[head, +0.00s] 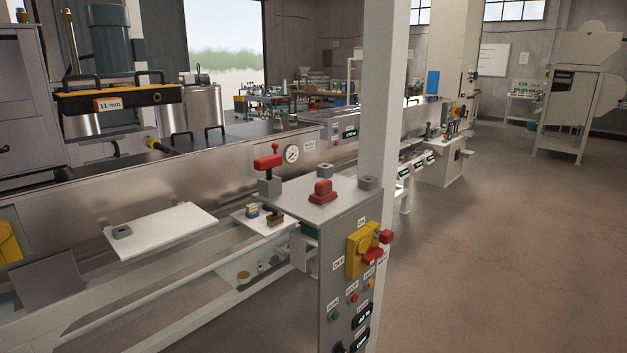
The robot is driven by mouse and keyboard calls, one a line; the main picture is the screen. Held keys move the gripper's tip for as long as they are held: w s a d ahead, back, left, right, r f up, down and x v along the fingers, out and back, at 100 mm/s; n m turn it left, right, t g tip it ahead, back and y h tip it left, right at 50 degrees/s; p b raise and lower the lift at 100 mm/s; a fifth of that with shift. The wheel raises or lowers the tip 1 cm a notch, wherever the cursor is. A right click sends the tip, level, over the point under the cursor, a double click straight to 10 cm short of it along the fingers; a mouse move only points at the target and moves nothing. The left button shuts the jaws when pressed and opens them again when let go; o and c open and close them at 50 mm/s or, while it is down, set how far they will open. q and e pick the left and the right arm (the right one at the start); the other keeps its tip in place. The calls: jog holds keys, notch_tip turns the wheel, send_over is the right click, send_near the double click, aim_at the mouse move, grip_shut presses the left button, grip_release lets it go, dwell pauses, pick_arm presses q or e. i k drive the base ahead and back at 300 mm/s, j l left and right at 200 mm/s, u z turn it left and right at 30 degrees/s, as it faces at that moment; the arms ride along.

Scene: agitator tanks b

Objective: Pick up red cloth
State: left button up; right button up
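A small red lumpy object (322,192) rests on the flat top of the grey control cabinet (293,201), near the centre of the head view. It could be the red cloth, but it is too small for me to tell its material. No other thing in view looks clearly like a red cloth. Neither of my grippers shows in the head view.
A pale post (382,110) rises right behind the cabinet. A red-handled valve (268,162) and a gauge (292,153) stand left of the red object. A yellow-and-red switch (362,250) juts from the cabinet's front. A white shelf (160,228) lies left. Floor at right is clear.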

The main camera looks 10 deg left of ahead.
aim_at(323, 193)
jog(key=i+j, duration=0.25)
jog(key=j, duration=0.15)
jog(key=i+j, duration=0.25)
jog(key=j, duration=0.15)
jog(key=i+j+u, duration=0.1)
jog(key=i+j, duration=0.15)
jog(key=j, duration=0.15)
